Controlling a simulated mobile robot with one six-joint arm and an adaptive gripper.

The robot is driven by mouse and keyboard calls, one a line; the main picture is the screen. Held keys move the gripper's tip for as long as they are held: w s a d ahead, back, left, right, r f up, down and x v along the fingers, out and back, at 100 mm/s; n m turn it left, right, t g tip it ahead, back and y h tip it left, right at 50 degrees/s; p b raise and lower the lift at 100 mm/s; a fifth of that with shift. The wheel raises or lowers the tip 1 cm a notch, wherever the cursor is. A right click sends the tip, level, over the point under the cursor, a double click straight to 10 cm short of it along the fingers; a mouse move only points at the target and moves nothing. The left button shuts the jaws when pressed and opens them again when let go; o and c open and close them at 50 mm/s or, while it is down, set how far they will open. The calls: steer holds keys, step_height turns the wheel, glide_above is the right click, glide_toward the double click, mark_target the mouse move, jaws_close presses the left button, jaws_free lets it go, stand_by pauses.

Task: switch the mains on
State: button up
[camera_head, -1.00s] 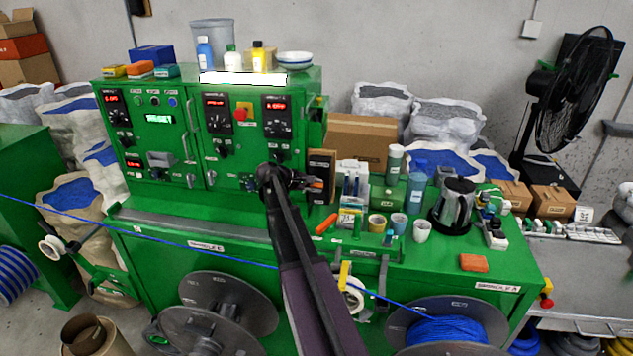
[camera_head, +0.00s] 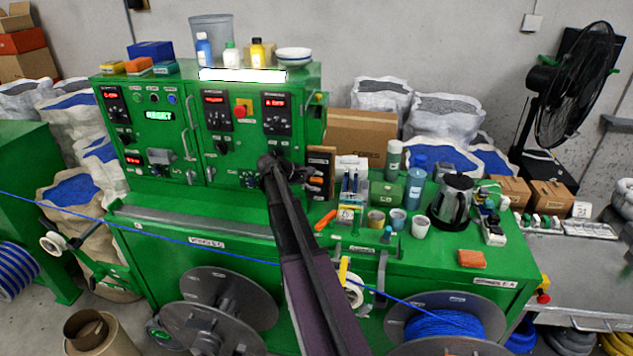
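The green control cabinet (camera_head: 200,165) stands on the green bench, with its panel facing me. Its panel carries dark modules with red displays, knobs and a green-lit display (camera_head: 160,115). Which control is the mains switch I cannot read. My gripper (camera_head: 277,168) is at the lower right of the panel, in front of it. My arm and wrist hide its fingers and the panel part behind, so contact and opening cannot be told.
A dark upright box (camera_head: 320,172) stands close right of my gripper. Bottles, cups and a kettle (camera_head: 452,202) crowd the bench to the right. A blue cable (camera_head: 170,234) runs across the front, above the reels. Bottles and a bowl (camera_head: 294,57) stand on the cabinet.

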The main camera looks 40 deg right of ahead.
steer(key=shift+a+f, duration=0.1)
stand_by(0.3)
steer(key=f+m+h+b, duration=0.1)
steer(key=b, duration=0.2)
steer(key=shift+s+a+f+t, duration=0.1)
steer(key=shift+s+a+t, duration=0.05)
steer(key=shift+t, duration=0.25)
steer(key=f+m+h+b, duration=0.1)
steer(key=m+h+b, duration=0.1)
steer(key=b, duration=0.3)
steer(key=f+m+h+b, duration=0.2)
steer(key=b, duration=0.3)
steer(key=f+m+h+b, duration=0.1)
steer(key=m+h+b, duration=0.1)
steer(key=b, duration=0.3)
steer(key=shift+w+d+f+t+h, duration=0.2)
steer(key=shift+f+t+h, duration=0.15)
steer(key=shift+h, duration=0.25)
steer(key=shift+a+r+b, duration=0.1)
steer(key=shift+a+b, duration=0.1)
steer(key=shift+b, duration=0.1)
steer(key=a+f+b, duration=0.1)
steer(key=a+f, duration=0.1)
steer(key=a, duration=1.2)
steer(key=s+a+f+t+y, duration=0.1)
steer(key=s+a+f+y, duration=0.6)
steer(key=f, duration=0.6)
steer(key=shift+a+n+y+p, duration=0.35)
steer(key=shift+a+n+y, duration=0.05)
steer(key=shift+a+y, duration=0.95)
